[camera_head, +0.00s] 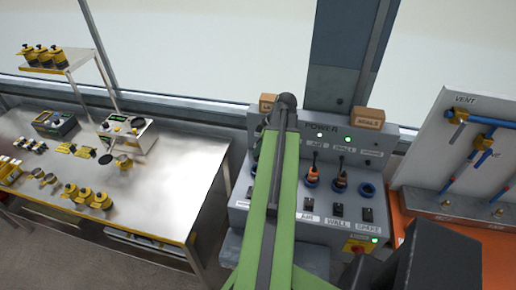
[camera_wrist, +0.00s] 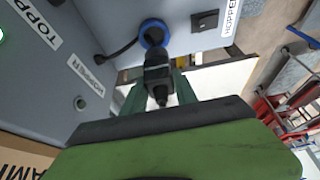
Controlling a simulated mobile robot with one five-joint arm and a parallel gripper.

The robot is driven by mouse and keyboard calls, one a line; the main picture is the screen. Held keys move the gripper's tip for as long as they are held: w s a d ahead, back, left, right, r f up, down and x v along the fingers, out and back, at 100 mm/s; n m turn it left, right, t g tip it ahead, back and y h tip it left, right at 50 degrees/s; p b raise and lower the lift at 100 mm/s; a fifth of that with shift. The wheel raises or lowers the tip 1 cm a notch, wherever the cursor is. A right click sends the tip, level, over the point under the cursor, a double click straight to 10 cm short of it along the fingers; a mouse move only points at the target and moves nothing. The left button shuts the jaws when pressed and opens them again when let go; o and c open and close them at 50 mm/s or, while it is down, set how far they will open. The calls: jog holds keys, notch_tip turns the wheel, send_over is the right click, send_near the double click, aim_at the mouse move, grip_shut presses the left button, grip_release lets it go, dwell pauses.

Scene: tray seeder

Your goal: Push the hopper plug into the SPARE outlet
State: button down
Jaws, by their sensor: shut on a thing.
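In the wrist view my gripper (camera_wrist: 160,96) has its green fingers shut on the black hopper plug (camera_wrist: 157,70). The plug is at the blue-ringed outlet (camera_wrist: 153,27) beside the HOPPER label (camera_wrist: 231,14). I cannot tell whether it is seated there or just clear of the ring. In the head view the SPARE outlet (camera_head: 367,190) is an empty blue ring at the right end of the grey power panel (camera_head: 240,217), above a black switch and the SPARE label (camera_head: 368,230).
Plugs with orange parts stand in the AIR outlet (camera_head: 313,175) and the WALL outlet (camera_head: 341,180), left of SPARE. A SEALS box (camera_head: 368,118) sits on top of the panel. A VENT board (camera_head: 436,135) stands to the right. A black cable (camera_wrist: 118,52) runs close to the plug.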

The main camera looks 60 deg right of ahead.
jog(key=shift+r+p, duration=1.45)
jog(key=shift+r, duration=0.55)
jog(key=shift+f, duration=0.15)
jog(key=shift+s+d, duration=0.15)
jog(key=shift+s, duration=0.25)
jog(key=s+d, duration=0.4)
jog(key=s, duration=1)
jog(key=s+d, duration=0.5)
jog(key=s, duration=0.9)
jog(key=s+d, duration=0.4)
jog(key=s, duration=1.1)
jog(key=shift+d, duration=0.3)
jog(key=shift+f+b, duration=0.15)
jog(key=shift+b, duration=0.15)
notch_tip(320, 180, down, 11)
jog(key=b, duration=1)
jog(key=shift+b, duration=0.4)
jog(key=shift+f+b, duration=0.55)
jog(key=shift+b, duration=0.1)
